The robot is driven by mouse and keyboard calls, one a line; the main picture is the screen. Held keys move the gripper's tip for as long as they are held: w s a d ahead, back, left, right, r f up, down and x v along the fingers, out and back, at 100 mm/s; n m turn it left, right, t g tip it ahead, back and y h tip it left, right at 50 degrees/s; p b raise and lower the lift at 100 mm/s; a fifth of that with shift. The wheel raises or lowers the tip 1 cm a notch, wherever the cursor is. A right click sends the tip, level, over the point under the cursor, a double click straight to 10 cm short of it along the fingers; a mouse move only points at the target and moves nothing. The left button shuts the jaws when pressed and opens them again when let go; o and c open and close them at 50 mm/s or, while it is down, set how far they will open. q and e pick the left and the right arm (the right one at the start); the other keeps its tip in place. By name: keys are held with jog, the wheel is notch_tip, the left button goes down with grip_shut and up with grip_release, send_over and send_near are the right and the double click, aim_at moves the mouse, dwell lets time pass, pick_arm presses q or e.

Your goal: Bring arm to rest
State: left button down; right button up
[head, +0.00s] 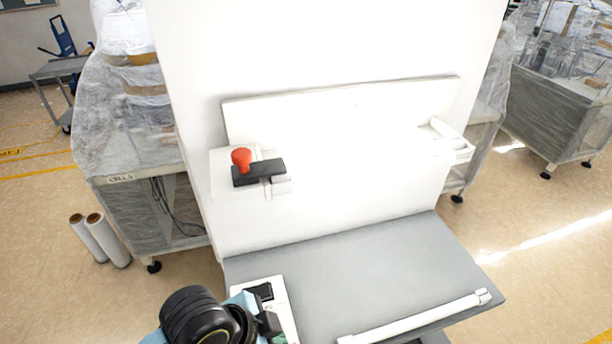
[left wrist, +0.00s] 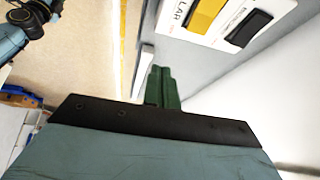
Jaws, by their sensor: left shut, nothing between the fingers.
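My left arm comes in at the bottom left of the head view, with a black round joint and blue links. It is low, over the front left corner of the grey table (head: 370,265). In the left wrist view my left gripper (left wrist: 162,86) shows as two green fingers pressed together, with nothing between them. In the head view its fingers are mostly hidden behind the arm. A white panel (left wrist: 222,38) with a yellow part and a black part lies on the grey surface beside the fingers, apart from them. My right gripper is in neither view.
A white wall panel stands behind the table, with a red knob (head: 241,158) on a black bar (head: 259,172). A white bar (head: 415,318) lies along the table's front edge. The table's middle is clear. Wrapped machines (head: 130,120) and white rolls (head: 113,242) stand around.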

pick_arm(q)
jog(key=s+a+f+n+y, duration=0.2)
jog(key=s+a+n, duration=0.2)
jog(key=a+n, duration=0.3)
jog(key=s+a+f+n+y, duration=0.25)
jog(key=s+a+n, duration=0.2)
jog(key=a, duration=0.55)
notch_tip(320, 180, down, 34)
jog(key=s+b, duration=0.2)
jog(key=b, duration=0.7)
jog(key=s+a+f+g+b, duration=0.1)
jog(key=s+f+b, duration=0.3)
jog(key=s+f, duration=0.4)
jog(key=s+a+f+g+b, duration=0.1)
jog(key=s+f+b, duration=0.3)
jog(key=f, duration=0.9)
jog(key=s, duration=0.3)
jog(key=shift+s+a+f, duration=0.3)
jog(key=shift+s+a, duration=0.05)
jog(key=shift+s, duration=0.05)
